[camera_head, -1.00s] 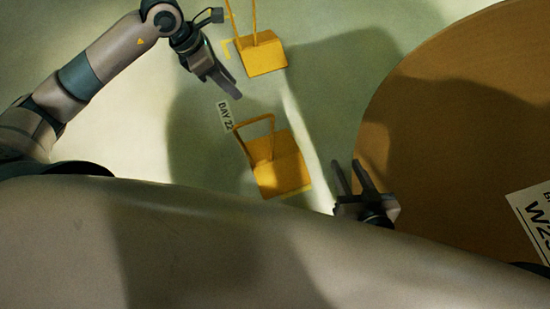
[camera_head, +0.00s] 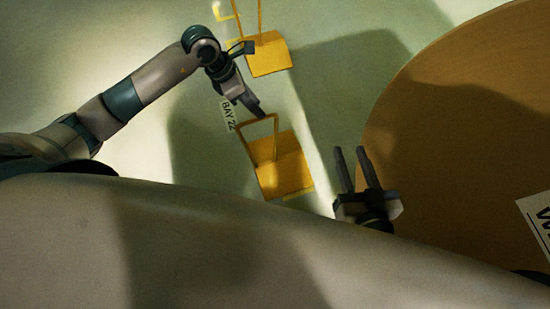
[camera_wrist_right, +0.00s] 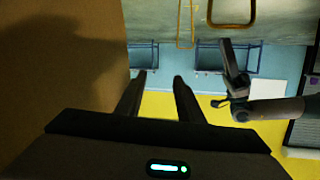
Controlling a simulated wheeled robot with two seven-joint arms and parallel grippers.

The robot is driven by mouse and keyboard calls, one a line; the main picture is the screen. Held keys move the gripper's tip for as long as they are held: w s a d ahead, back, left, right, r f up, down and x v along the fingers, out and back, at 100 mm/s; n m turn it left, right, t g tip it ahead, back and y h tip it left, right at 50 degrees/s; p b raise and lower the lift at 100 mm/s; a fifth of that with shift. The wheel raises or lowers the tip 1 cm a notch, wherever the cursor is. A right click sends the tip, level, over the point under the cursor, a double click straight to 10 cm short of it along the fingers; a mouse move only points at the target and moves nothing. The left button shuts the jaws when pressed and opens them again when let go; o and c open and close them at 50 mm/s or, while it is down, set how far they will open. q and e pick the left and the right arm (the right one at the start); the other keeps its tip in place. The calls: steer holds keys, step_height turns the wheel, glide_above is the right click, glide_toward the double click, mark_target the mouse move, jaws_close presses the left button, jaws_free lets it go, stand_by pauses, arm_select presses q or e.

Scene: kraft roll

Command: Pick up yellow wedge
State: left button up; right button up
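A yellow wedge (camera_head: 284,172) with an upright loop handle sits on the floor at the centre of the head view. A second yellow wedge (camera_head: 268,58) with a handle stands farther up. My left gripper (camera_head: 259,112) is at the top of the nearer wedge's handle in that view; I cannot tell if it touches or how far apart its fingers are. It also shows in the right wrist view (camera_wrist_right: 226,50), below a yellow handle loop (camera_wrist_right: 232,22). My right gripper (camera_head: 352,152) is open and empty, right of the nearer wedge; its fingers show in the right wrist view (camera_wrist_right: 158,82).
A large brown roll (camera_head: 450,120) with a white label (camera_head: 537,222) fills the right side, close to my right gripper. A floor label reading BAY 22 (camera_head: 228,117) lies left of the nearer wedge. Open floor (camera_head: 120,50) lies at upper left.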

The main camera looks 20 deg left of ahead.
mark_target(266, 118)
arm_select(q)
steer(key=shift+x, duration=0.85)
arm_select(e)
steer(key=shift+w+a+r+t, duration=0.1)
steer(key=shift+r+t, duration=0.3)
steer(key=shift+r, duration=0.05)
arm_select(q)
steer(key=shift+f, duration=0.1)
